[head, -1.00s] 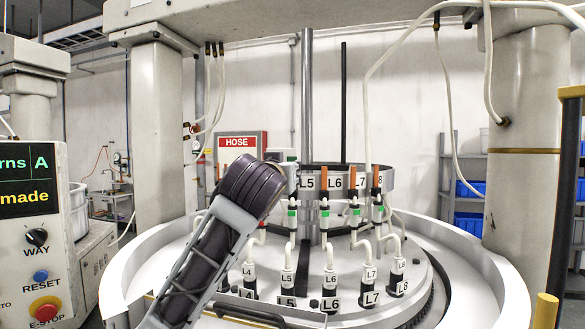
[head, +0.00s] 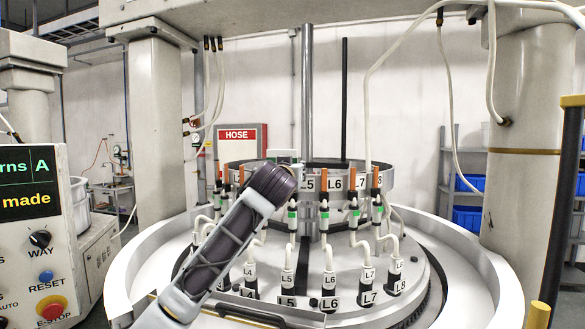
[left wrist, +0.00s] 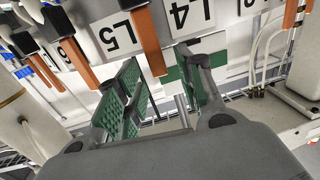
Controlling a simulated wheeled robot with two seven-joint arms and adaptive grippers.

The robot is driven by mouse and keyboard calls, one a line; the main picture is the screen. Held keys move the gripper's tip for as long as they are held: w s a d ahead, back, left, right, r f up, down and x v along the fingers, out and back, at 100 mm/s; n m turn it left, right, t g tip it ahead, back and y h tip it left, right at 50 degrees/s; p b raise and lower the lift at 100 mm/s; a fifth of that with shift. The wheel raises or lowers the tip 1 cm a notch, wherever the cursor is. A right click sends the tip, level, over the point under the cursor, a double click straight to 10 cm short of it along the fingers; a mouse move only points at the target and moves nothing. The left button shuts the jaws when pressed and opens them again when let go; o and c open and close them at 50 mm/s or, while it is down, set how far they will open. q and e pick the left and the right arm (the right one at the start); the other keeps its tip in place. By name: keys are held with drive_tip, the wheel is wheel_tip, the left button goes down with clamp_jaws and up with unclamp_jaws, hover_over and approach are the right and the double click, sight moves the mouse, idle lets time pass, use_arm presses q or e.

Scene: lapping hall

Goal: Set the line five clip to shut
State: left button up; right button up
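The line five clip's orange lever (left wrist: 151,42) stands out beside the L5 label (left wrist: 121,37) in the left wrist view, which is turned nearly upside down. In the head view its upper part (head: 296,173) points up, like the neighbouring levers. The L5 hose (head: 289,252) runs down below it. My left gripper (left wrist: 160,72) is open, with green pads; in the wrist picture the lever's end lies between its fingers. I cannot tell whether a pad touches it. In the head view my left wrist hides the fingers. My right gripper is not in view.
Similar clips L6 (head: 324,207), L7 (head: 354,210) and L8 (head: 377,206) stand close to the right. The labelled ring (head: 345,182) is behind them. A control panel (head: 33,235) with an E-stop is at the left. Thick columns (head: 157,130) flank the machine.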

use_arm(q)
drive_tip(key=shift+w, duration=0.65)
drive_tip(key=shift+c, duration=0.2)
clamp_jaws()
